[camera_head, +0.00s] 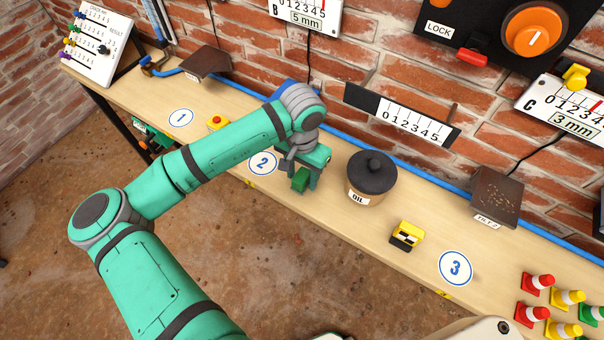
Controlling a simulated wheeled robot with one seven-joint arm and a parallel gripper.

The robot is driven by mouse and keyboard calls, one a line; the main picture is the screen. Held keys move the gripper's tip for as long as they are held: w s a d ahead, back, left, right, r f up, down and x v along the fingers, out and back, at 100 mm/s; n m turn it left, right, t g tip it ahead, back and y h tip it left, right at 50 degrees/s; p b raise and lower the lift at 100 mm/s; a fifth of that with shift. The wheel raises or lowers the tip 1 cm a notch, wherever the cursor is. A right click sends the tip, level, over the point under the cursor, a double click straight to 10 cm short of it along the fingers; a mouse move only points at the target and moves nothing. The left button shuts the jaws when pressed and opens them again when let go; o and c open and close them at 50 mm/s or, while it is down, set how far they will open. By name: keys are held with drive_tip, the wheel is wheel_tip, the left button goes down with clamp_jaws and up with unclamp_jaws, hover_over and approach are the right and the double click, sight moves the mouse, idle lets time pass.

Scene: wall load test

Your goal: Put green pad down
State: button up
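The green pad (300,180) is a small dark green block at the end of my gripper (303,177). My gripper appears shut on it, holding it over the wooden bench (335,205), just right of the round number 2 mark (263,163). The gripper's body hides part of the pad and the fingers. I cannot tell whether the pad touches the bench top.
A lidded OIL pot (371,178) stands close to the right of my gripper. Farther right are a yellow-black block (407,236), the number 3 mark (456,268) and several cones (536,283). A yellow block with a red button (217,123) stands left, near the number 1 mark (181,118).

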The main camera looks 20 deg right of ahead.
sight(302, 175)
wheel_tip(302, 175, up, 12)
drive_tip(key=shift+r, duration=0.2)
idle(0.4)
idle(0.5)
